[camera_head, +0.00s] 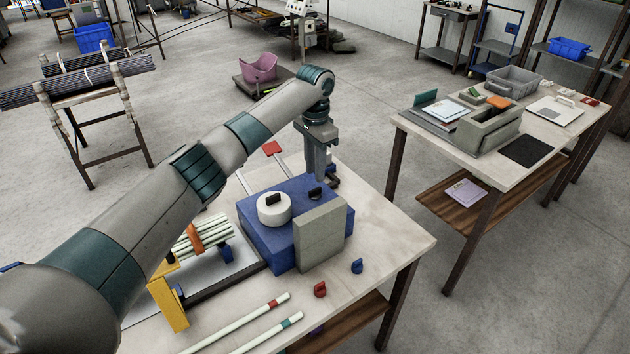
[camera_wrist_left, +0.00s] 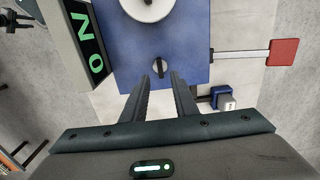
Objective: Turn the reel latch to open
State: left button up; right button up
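A blue box machine (camera_head: 262,240) stands on the near table. On its top sits a white round reel (camera_head: 273,209) with a black tab (camera_head: 273,198) on it. Beside the reel is a small black knob (camera_head: 315,193), which also shows in the left wrist view (camera_wrist_left: 158,67). I cannot tell for sure which black piece is the reel latch. My left gripper (camera_head: 318,180) points down above the knob. In the left wrist view its fingers (camera_wrist_left: 160,76) are open and empty, and the knob shows between and just beyond the tips. My right gripper is not in view.
A grey panel (camera_head: 320,236) stands at the box's front; green letters show on a black display (camera_wrist_left: 88,45). A red-ended bar (camera_wrist_left: 283,52) sticks out beside the box. Red (camera_head: 320,289) and blue (camera_head: 357,266) knobs and pale rods (camera_head: 240,322) lie on the table.

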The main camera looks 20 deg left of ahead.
aim_at(315, 190)
pick_arm(q)
jog(key=shift+f+p, duration=0.6)
jog(key=shift+f, duration=2.45)
jog(key=shift+c, duration=0.4)
grip_shut()
